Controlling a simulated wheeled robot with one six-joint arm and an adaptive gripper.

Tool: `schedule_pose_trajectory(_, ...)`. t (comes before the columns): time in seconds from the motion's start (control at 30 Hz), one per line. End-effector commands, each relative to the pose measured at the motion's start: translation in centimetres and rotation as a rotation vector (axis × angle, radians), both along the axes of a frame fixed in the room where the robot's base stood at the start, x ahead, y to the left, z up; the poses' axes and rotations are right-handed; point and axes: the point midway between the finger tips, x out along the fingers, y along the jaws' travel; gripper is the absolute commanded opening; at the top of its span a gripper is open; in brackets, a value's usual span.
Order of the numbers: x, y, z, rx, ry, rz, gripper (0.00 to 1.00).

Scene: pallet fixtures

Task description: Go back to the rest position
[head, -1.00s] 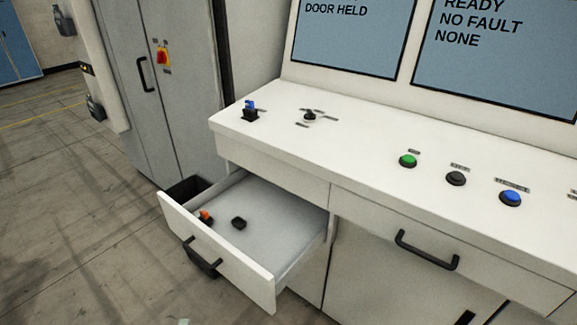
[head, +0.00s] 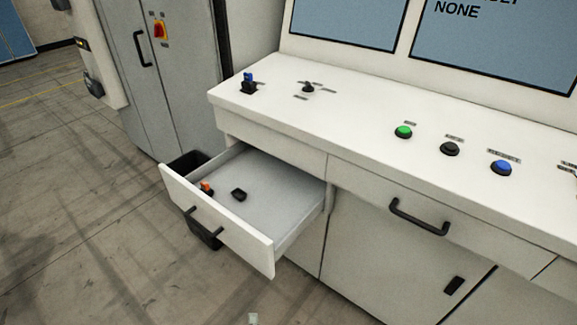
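The white console (head: 360,117) fills the right half of the view. Its left drawer (head: 222,222) stands pulled open. Inside the drawer lie a small orange and black item (head: 206,188) and a small black item (head: 238,195). On the console top are a blue-topped black device (head: 248,84), a small dark switch (head: 308,88), a green button (head: 403,132), a black button (head: 449,149) and a blue button (head: 501,167).
The open drawer juts out over the floor. A black bin (head: 188,163) stands behind and below it. A grey cabinet (head: 180,85) with a red and yellow switch (head: 160,29) stands at the back left. Two screens (head: 495,40) rise behind the console. The floor (head: 70,220) at left is clear.

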Motion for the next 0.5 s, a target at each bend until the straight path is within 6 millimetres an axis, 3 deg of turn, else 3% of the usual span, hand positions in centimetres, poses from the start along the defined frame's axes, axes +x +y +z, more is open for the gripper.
schedule_pose_trajectory(0.03, -0.9, -2.6, -1.0, 0.023, 0.031, -0.012, 0.41)
schedule_pose_trajectory(0.23, -5.2, -10.0, -2.8, 0.169, 0.132, -0.044, 0.41)
schedule_pose_trajectory(0.5, -12.4, -17.6, -1.8, 0.409, 0.218, -0.124, 0.41)
